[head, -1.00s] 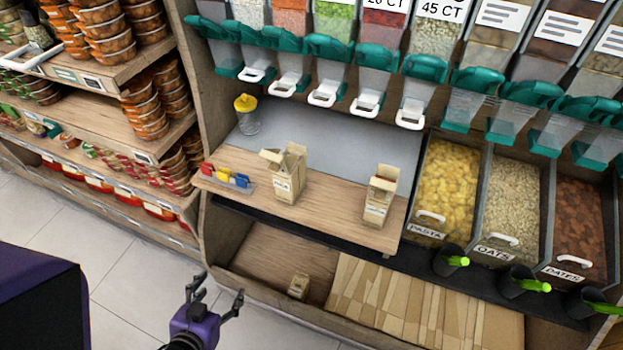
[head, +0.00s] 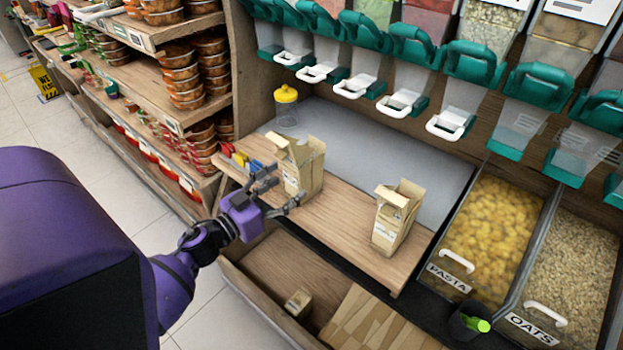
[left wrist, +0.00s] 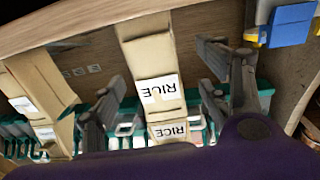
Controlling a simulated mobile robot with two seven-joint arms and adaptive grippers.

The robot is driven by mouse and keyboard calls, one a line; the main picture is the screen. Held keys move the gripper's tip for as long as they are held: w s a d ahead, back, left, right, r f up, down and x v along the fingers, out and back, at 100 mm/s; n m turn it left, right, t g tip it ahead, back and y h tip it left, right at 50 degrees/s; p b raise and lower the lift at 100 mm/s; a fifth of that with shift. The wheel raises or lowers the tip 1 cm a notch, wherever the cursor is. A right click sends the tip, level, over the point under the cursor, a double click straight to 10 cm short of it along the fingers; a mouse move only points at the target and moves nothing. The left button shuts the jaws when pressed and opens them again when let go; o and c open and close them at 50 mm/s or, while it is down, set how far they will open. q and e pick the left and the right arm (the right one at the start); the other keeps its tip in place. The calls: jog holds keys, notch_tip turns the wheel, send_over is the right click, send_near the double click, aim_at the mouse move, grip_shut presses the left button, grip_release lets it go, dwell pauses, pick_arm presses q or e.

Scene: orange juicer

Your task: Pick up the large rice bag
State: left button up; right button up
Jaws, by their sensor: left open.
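The large rice bag (head: 303,160) is an open-topped tan paper bag standing upright on the wooden counter (head: 345,222), left of a second bag. In the left wrist view, which is upside down, the rice bag (left wrist: 150,58) bears a RICE label and shows between the fingers. My left gripper (head: 286,186) is open and empty in front of the bag, partly covering its lower front in the head view. In the left wrist view my left gripper's fingers (left wrist: 160,88) are spread on either side of the bag; contact cannot be told. My right gripper is not in view.
The second paper bag (head: 394,222) stands to the right on the counter. Red, yellow and blue clips (head: 240,160) and a yellow-lidded jar (head: 287,106) are near the rice bag. A small package (head: 298,302) lies on the lower shelf. Teal dispensers (head: 415,45) hang above.

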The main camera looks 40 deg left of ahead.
aim_at(305, 177)
pick_arm(q)
jog(key=w, duration=0.2)
jog(key=w+d, duration=0.1)
jog(key=w, duration=0.1)
jog(key=w+f, duration=0.1)
jog(key=w, duration=0.1)
jog(key=shift+w+d, duration=0.25)
jog(key=c, duration=1.7)
jog(key=shift+o, duration=0.2)
jog(key=shift+r, duration=0.1)
